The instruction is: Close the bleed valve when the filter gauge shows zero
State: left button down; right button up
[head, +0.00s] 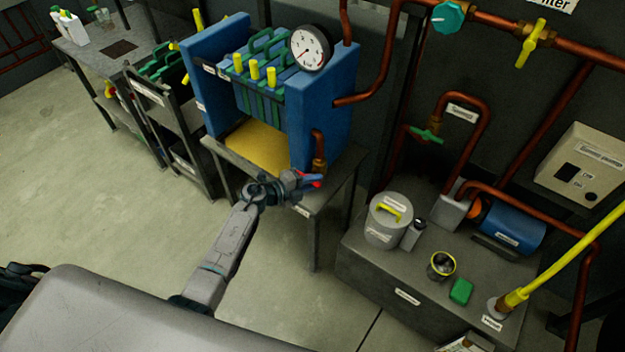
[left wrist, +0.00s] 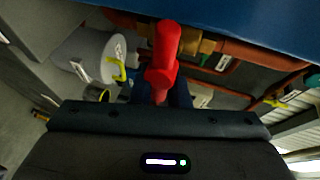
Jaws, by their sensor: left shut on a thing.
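The filter gauge (head: 310,47) is a round white dial on top of the blue filter press (head: 325,110); its dark needle points to the lower left, and the numbers are too small to read. The bleed valve appears as a red handle (left wrist: 163,60) in the left wrist view, beside a brass fitting (head: 319,167) under the press's right block. My left gripper (head: 312,181) is at this red handle and shut on it; the fingers are mostly hidden behind it in the wrist view. My right gripper is not clearly seen.
A grey cabinet (head: 375,270) at the right carries a lidded grey pot (head: 386,222), a blue motor (head: 512,226) and a green block (head: 461,291). Copper pipes run along the wall above. A dark rack (head: 172,125) stands left of the press. The floor (head: 120,215) at left is clear.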

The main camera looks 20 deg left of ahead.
pick_arm(q)
jog(key=shift+f, duration=0.1)
jog(key=c, duration=1.4)
grip_release()
jog(key=shift+b+v, duration=0.7)
jog(key=shift+v, duration=4.7)
